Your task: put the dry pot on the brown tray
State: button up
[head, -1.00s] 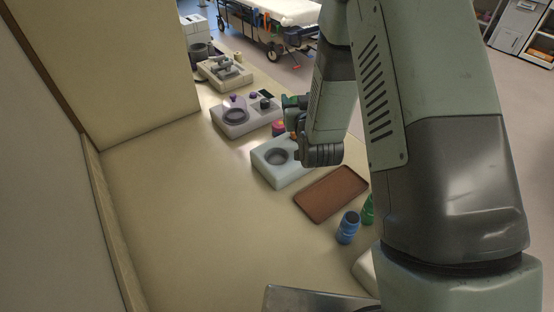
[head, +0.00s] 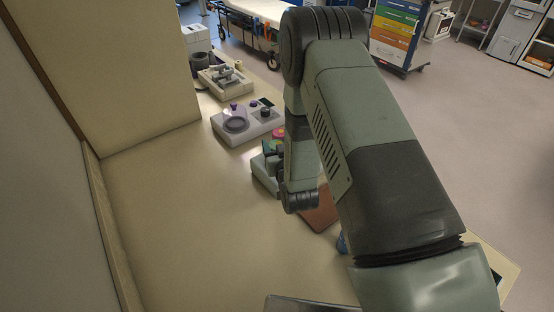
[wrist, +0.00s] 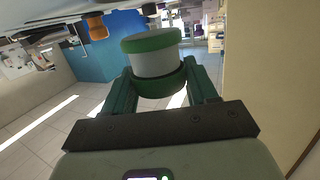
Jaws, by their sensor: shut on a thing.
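My gripper (wrist: 161,82) is shut on a pale grey pot with green bands at top and bottom (wrist: 156,62) in the wrist view. I cannot tell from its look whether it is the dry one. In the head view my gripper (head: 270,148) is partly hidden by my wrist, above the pale block, and the pot is hard to make out.
A blue bottle (head: 341,244) is mostly hidden by my arm. The counter's left and front area is clear.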

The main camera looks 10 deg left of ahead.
jog(key=shift+f, duration=2.35)
jog(key=shift+f, duration=0.15)
jog(key=o, duration=1.1)
jog(key=shift+o, duration=0.2)
